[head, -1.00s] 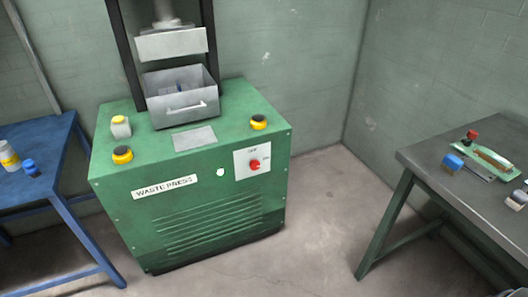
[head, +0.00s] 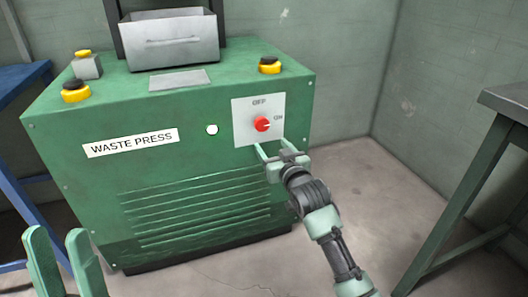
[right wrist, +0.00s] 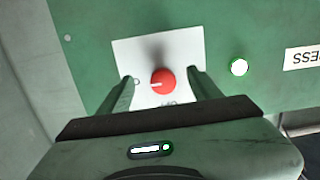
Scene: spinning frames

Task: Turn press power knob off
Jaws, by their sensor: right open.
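The red power knob (head: 262,124) sits on a white plate (head: 243,105) on the front of the green waste press (head: 60,120). The plate reads OFF above the knob and ON to its right. The knob's white mark points toward ON. My right gripper (head: 270,147) is open and empty, its fingertips just below the knob in the head view. In the right wrist view the knob (right wrist: 162,81) shows between the two open fingers (right wrist: 161,78), apart from both. My left gripper (head: 58,235) is open and empty at the lower left.
A white round light (head: 212,130) is left of the plate. A dark table (head: 505,100) stands at right, a blue table (head: 20,85) at left. Floor between is clear.

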